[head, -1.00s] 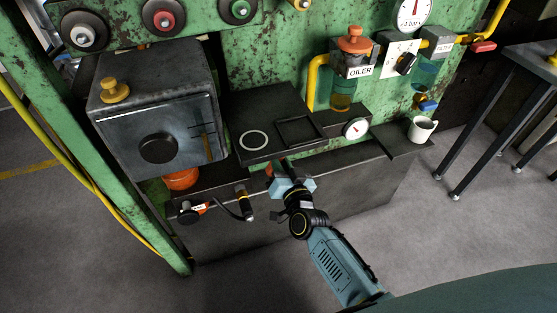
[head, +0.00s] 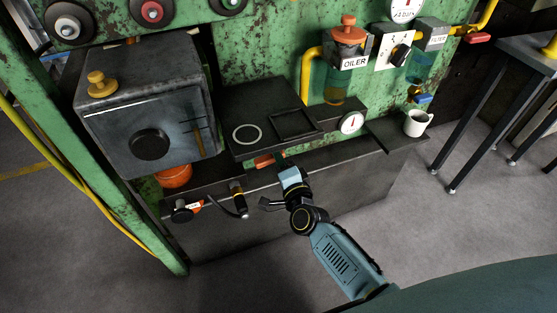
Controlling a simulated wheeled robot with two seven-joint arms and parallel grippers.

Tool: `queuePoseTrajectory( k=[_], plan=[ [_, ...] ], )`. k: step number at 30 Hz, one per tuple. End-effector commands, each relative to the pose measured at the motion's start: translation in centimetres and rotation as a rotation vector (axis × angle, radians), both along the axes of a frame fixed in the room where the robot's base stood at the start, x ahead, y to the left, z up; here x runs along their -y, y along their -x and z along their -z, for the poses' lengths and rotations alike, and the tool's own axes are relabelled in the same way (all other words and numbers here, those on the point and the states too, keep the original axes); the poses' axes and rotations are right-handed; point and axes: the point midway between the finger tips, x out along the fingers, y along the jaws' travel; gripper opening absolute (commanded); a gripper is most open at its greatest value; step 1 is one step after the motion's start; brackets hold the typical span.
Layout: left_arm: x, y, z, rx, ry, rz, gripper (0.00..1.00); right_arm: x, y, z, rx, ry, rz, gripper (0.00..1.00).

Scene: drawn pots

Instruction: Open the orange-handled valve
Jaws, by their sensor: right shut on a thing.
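The orange valve handle (head: 264,161) shows just under the front edge of the black shelf, pointing left from my gripper. My right gripper (head: 281,160) is at the right end of this handle and is shut on it. The jaws partly cover the handle there, and the valve body is hidden under the shelf. My left gripper is not in view.
The black shelf (head: 236,110) with a white ring and a square frame overhangs the handle. A grey box (head: 140,85), an orange bottle-like thing (head: 173,176) and a black connector (head: 238,194) are left. A gauge (head: 351,123) and white mug (head: 417,122) are right.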

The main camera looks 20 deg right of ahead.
Motion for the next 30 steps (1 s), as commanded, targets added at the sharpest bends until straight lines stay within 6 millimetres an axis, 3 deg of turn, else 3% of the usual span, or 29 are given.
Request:
queuePoseTrajectory(
  k=[12,29,30],
  plan=[
    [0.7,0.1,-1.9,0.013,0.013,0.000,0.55,0.1,0.0,0.5,-0.007,-0.185,0.000,0.00],
    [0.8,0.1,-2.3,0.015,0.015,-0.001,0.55,0.0,0.0,0.5,-0.008,-0.212,0.000,0.00],
    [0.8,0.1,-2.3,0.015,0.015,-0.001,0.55,0.0,0.0,0.5,-0.008,-0.212,0.000,0.23]
  ],
)
